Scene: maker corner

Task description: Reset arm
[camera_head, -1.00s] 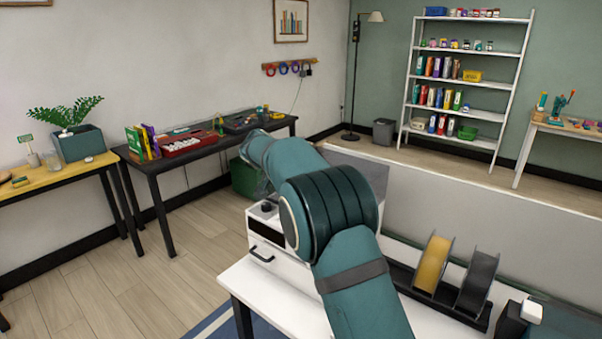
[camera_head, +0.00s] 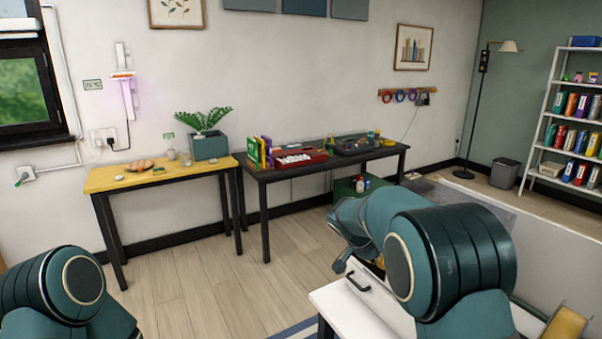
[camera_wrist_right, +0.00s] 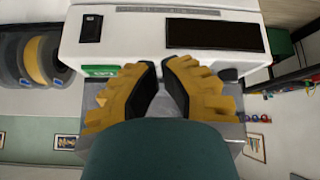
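My right arm (camera_head: 455,260) crosses the right side of the head view, bent, above a white table. In the right wrist view my right gripper (camera_wrist_right: 161,67) has its two yellow fingers tilted toward each other, with a gap between the dark tips and nothing held there. The fingers are in front of a white machine (camera_wrist_right: 135,45) with a dark panel; I cannot tell whether they touch it. My left arm (camera_head: 70,290) shows only as a rounded teal joint at the lower left of the head view. My left gripper is out of view.
The white table (camera_head: 350,310) lies under my right arm, with a yellow spool (camera_head: 565,328) at its right. A black table (camera_head: 262,215) with a red tray (camera_head: 300,158) and a yellow-topped table (camera_head: 110,178) stand along the wall. The wooden floor between is clear.

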